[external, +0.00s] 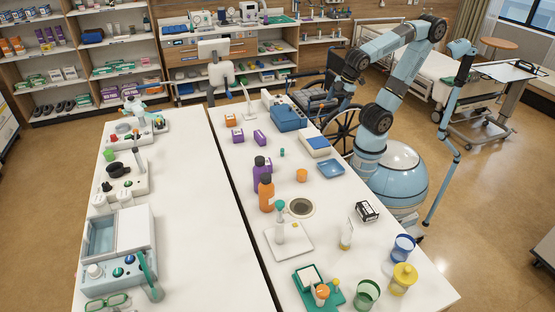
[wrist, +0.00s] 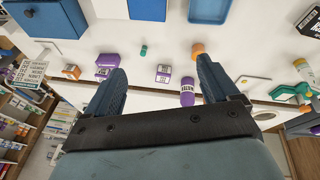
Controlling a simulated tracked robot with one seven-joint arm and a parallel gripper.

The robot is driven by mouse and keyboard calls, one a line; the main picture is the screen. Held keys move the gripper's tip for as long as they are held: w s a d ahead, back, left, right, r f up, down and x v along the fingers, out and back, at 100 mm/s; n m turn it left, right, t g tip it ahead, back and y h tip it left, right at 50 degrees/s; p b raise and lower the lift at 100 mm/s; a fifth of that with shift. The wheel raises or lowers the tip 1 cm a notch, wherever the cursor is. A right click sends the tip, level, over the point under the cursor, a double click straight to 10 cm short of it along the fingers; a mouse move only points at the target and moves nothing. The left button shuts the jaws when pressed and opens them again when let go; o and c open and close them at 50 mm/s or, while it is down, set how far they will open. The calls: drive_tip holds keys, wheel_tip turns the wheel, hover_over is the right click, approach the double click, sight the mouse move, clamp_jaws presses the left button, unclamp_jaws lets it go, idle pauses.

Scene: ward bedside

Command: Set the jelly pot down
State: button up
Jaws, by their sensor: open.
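My gripper (wrist: 160,72) is open, with two dark blue fingers wide apart and nothing between them. In the external view, my gripper (external: 346,84) hangs high at the end of the bent arm, near the table's right edge. No pot is clearly marked as the jelly pot. A small orange pot (external: 302,175) stands on the white table, left of a blue tray; it also shows in the wrist view (wrist: 197,48), close to the right fingertip. A tiny green pot (external: 282,153) stands farther back; it also shows in the wrist view (wrist: 143,50).
The blue tray (external: 331,169), a blue-topped white box (external: 317,146) and a blue case (external: 288,117) line the table's right side. Purple (external: 259,174) and orange (external: 266,193) bottles stand left of the orange pot. A wheelchair (external: 335,105) is behind. Bare tabletop lies between.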

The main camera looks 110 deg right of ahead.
drive_tip(key=s+r+m+t, duration=0.1)
drive_tip(key=s+r+m+t+y, duration=0.1)
drive_tip(key=r, duration=0.1)
drive_tip(key=shift+s+d+r+m, duration=0.1)
drive_tip(key=shift+s+d+m, duration=0.1)
drive_tip(key=shift+m, duration=0.1)
